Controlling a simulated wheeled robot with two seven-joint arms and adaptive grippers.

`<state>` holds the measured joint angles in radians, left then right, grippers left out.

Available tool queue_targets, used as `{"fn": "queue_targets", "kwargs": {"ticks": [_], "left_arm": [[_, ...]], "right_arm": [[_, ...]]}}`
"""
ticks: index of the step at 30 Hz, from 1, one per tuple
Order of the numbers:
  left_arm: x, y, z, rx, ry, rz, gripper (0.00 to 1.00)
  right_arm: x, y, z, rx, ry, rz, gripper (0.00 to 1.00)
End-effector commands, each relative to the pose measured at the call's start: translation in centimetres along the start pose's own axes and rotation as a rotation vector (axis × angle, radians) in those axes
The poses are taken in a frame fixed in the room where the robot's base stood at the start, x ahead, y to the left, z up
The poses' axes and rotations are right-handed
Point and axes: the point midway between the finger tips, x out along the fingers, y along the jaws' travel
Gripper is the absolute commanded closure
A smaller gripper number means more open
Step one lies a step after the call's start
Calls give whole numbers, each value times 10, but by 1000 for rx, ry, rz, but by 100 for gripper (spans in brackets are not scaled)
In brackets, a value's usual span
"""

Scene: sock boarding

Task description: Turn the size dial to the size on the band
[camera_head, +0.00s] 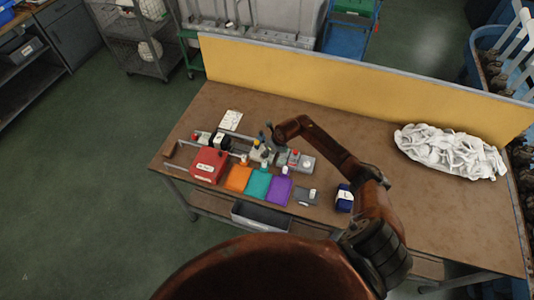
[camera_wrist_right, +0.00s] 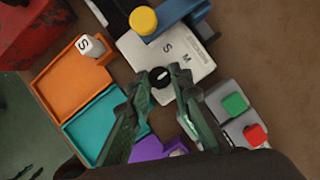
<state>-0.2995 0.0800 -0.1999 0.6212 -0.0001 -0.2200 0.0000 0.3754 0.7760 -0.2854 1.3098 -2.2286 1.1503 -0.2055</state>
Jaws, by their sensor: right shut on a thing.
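The size dial is a small black knob (camera_wrist_right: 160,77) on a pale plate (camera_wrist_right: 140,55) printed with S and M in the right wrist view. The knob bears a short white mark; I cannot tell which letter it points to. The rest of the plate is hidden behind my fingers. My right gripper (camera_wrist_right: 161,88) is shut on the knob, one finger on each side. In the head view my right gripper (camera_head: 268,135) reaches down over the equipment row. A dark blue bundle with a white band (camera_head: 344,198) lies at the table's front, its letter looking like L. My left gripper is out of view.
Orange (camera_head: 237,179), teal (camera_head: 258,183) and purple (camera_head: 279,190) trays line the front, beside a red bin (camera_head: 208,165). A box with green (camera_wrist_right: 235,103) and red (camera_wrist_right: 255,135) buttons stands close right of the dial. A white pile (camera_head: 450,152) lies far right.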

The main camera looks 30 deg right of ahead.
Motion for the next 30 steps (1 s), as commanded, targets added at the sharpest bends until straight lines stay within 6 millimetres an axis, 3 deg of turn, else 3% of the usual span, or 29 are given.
{"fn": "queue_targets", "kwargs": {"ticks": [18, 30], "left_arm": [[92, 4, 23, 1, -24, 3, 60], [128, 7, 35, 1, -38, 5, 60]], "right_arm": [[7, -8, -1, -434, 1, 175, 100], [3, -8, 1, -643, 1, 262, 100]]}}
